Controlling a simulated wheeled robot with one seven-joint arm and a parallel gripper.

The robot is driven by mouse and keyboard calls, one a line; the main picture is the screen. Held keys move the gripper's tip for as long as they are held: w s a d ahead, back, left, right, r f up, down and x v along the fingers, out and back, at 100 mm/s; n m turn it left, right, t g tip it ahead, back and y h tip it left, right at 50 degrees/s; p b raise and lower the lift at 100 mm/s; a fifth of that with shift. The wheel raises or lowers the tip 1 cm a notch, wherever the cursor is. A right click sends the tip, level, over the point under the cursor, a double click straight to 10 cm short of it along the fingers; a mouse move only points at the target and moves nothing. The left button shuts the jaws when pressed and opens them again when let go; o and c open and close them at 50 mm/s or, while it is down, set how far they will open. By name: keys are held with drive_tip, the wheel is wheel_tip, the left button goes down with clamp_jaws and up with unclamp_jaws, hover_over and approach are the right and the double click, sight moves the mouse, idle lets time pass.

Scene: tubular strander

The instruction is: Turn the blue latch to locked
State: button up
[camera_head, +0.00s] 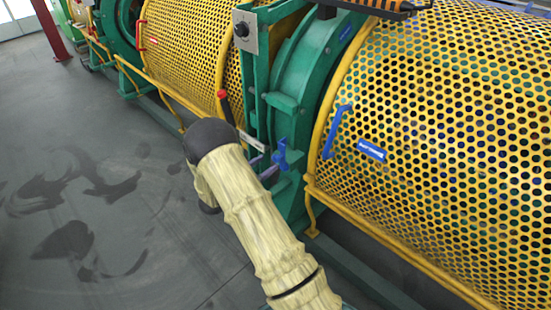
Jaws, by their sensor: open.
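The blue latch (282,155) is a small upright blue handle on the green machine frame, right of the centre of the head view. My arm rises from the bottom and bends at a dark joint left of the latch. My gripper (264,166) is mostly hidden behind the arm. What look like its two purplish-grey fingers stick out to the right, apart from each other, just left of the latch. They seem empty. I cannot tell whether they touch the latch.
A yellow perforated guard (450,130) with a blue handle (335,130) and blue label fills the right. Another yellow guard (185,50) stands at the upper left. A red-knobbed lever (222,94) rises near my arm's bend. Open grey floor (90,180) lies left.

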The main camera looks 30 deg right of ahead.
sight(274, 158)
drive_tip(key=x, duration=0.5)
drive_tip(key=shift+w+d, duration=0.1)
drive_tip(key=shift+d, duration=0.2)
clamp_jaws()
